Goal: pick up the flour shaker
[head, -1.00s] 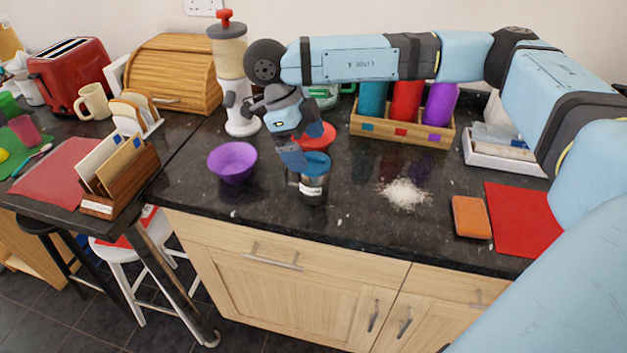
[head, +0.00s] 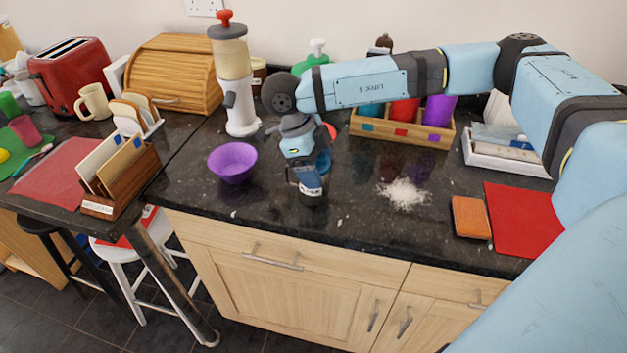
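The flour shaker (head: 314,199) appears to be the small dark metal container with a blue top on the dark worktop, left of the spilled white powder. It stands upright near the front edge and is mostly hidden behind my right gripper (head: 310,188). My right gripper points down at it, with its fingers over the shaker's upper part. I cannot tell whether the fingers touch it or how far apart they are. A bit of blue (head: 323,161) shows just right of the gripper. My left gripper is not in view.
A purple bowl (head: 232,163) stands left of the gripper, with a tall dispenser (head: 237,90) behind it. White powder (head: 403,194), an orange sponge (head: 470,217) and a red mat (head: 522,221) lie to the right. A wooden rack (head: 400,130) with coloured bottles stands behind.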

